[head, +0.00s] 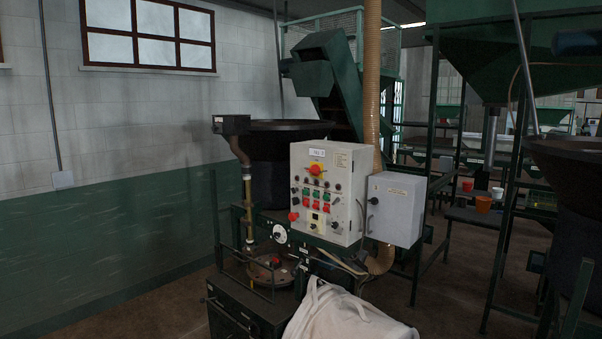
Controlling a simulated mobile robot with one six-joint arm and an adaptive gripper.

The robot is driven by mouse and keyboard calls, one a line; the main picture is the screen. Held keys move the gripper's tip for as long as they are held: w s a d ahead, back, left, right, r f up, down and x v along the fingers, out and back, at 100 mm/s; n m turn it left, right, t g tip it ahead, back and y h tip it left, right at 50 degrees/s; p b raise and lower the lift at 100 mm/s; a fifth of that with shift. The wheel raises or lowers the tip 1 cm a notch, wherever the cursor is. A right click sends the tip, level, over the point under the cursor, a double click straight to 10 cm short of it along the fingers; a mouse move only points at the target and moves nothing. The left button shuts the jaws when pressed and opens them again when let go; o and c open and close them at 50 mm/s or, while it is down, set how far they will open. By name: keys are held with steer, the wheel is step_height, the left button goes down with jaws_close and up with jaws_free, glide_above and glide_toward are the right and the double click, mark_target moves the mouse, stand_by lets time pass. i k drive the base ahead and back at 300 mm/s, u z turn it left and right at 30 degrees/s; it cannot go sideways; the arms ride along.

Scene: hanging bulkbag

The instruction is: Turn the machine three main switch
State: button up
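A light grey control panel (328,200) stands in the middle of the head view, with a small white label (317,153) near its top; the label's text is too small to read surely. Below the label is a red rotary knob on a yellow plate (316,169), which looks like the main switch; its exact turn position cannot be told. Under it are small black knobs and several red and green buttons (314,197). A separate grey box (396,208) with a dark handle (373,200) is to the panel's right. My gripper is not in view.
A white cloth bag (345,314) bulges at the bottom, below the panel. A dark machine with a round hopper (283,128) stands behind the panel. A tan hose (372,80) runs vertically behind the grey box. Green steel frames (433,120) fill the right. Floor shows at lower left.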

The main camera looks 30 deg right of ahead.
mark_target(315, 169)
steer(key=z, duration=0.25)
steer(key=i, duration=1.1)
steer(key=z, duration=0.5)
